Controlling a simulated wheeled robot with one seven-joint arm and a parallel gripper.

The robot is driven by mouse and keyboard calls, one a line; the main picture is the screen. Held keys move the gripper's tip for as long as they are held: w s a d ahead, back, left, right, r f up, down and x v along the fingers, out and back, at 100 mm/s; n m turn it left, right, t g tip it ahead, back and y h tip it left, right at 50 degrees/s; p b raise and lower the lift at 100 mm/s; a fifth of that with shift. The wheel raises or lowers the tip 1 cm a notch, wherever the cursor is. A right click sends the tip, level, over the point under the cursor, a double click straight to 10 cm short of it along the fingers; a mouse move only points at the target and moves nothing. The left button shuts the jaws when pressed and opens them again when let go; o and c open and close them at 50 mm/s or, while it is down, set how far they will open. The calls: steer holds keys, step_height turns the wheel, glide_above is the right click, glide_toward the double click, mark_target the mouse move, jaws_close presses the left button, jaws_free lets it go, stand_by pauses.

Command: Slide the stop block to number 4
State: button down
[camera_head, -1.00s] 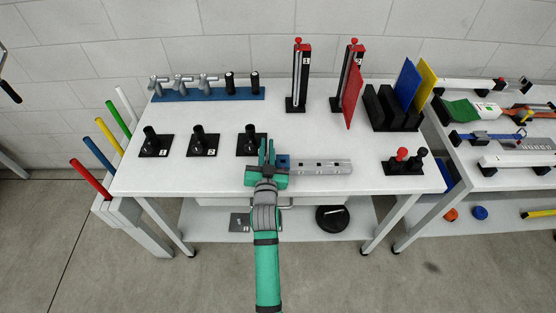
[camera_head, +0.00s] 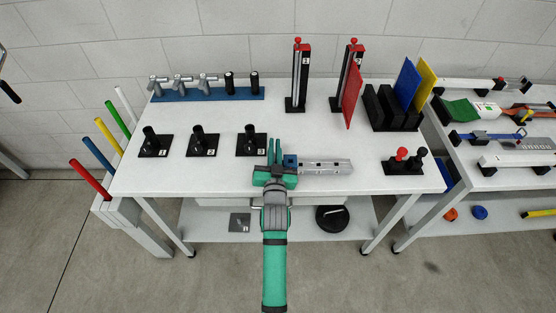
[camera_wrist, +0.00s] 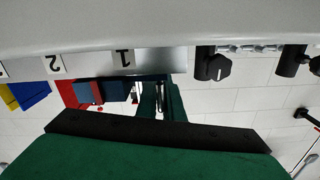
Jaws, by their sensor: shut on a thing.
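The blue stop block (camera_head: 290,160) sits near the left end of a grey metal rail (camera_head: 325,167) at the front of the white table. My green gripper (camera_head: 275,160) is at the block's left side, shut on it; its fingers partly hide the contact. The wrist view is upside down: the rail (camera_wrist: 160,60) shows labels 1 and 2, with part of another at the left edge. The blue block (camera_wrist: 118,91) appears close to label 1 there, beside the green fingers (camera_wrist: 160,102). Number 4 cannot be read in either view.
Black numbered posts (camera_head: 200,143) stand left of and behind my gripper. A base with red and black knobs (camera_head: 403,167) stands right of the rail. A rack of coloured plates (camera_head: 388,110) is behind right. The table between rail and knobs is clear.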

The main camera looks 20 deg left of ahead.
steer(key=shift+w+d+r, duration=0.1)
steer(key=shift+w+d, duration=0.6)
steer(key=shift+d, duration=1.75)
steer(key=shift+w+d+f, duration=0.1)
steer(key=shift+w+d, duration=0.6)
steer(key=shift+d, duration=1.8)
steer(key=shift+w+d+r, duration=0.1)
steer(key=shift+w+d, duration=0.6)
steer(key=shift+d, duration=1.75)
steer(key=c, duration=1.4)
jaws_free()
steer(key=shift+c, duration=0.2)
steer(key=v, duration=0.9)
steer(key=shift+s+d, duration=0.1)
steer(key=shift+s, duration=0.15)
steer(key=shift+s+d, duration=0.15)
steer(key=shift+s, duration=0.5)
steer(key=shift+d, duration=0.1)
